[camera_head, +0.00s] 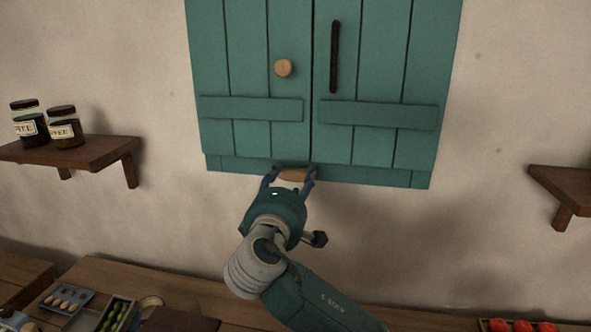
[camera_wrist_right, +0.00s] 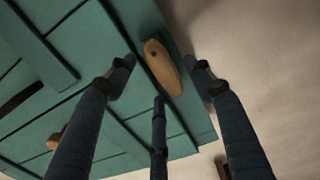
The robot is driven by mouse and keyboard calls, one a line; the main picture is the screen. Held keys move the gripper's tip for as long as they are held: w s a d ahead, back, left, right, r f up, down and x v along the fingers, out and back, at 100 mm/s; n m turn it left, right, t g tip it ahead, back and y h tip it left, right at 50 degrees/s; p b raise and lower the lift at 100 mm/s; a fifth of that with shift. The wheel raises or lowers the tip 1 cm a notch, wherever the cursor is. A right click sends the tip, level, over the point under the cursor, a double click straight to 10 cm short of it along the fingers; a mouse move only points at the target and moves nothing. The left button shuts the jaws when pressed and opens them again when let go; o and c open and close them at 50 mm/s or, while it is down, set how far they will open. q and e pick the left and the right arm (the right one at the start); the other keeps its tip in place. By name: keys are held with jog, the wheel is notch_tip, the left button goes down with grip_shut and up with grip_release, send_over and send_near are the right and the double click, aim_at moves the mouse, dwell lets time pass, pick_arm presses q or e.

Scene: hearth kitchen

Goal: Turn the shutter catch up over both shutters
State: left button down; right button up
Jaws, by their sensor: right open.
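Two teal plank shutters hang on the wall in the head view, the left shutter (camera_head: 248,50) with a round knob and the right shutter (camera_head: 380,60) with a dark bar handle. They look closed, with a thin seam between them. The wooden catch (camera_head: 293,175) lies about sideways at their bottom edge, near the seam. In the right wrist view the catch (camera_wrist_right: 162,68) is a tan oblong with a dark pivot spot at one end. My right gripper (camera_head: 289,173) is open, with its fingers around the catch; contact cannot be told. My left gripper is out of view.
A shelf with two jars (camera_head: 63,128) is on the left wall, and another shelf (camera_head: 565,185) is at the right. Below, a wooden counter (camera_head: 180,288) holds trays of small items and red produce (camera_head: 522,326).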

jog(key=shift+w, duration=0.7)
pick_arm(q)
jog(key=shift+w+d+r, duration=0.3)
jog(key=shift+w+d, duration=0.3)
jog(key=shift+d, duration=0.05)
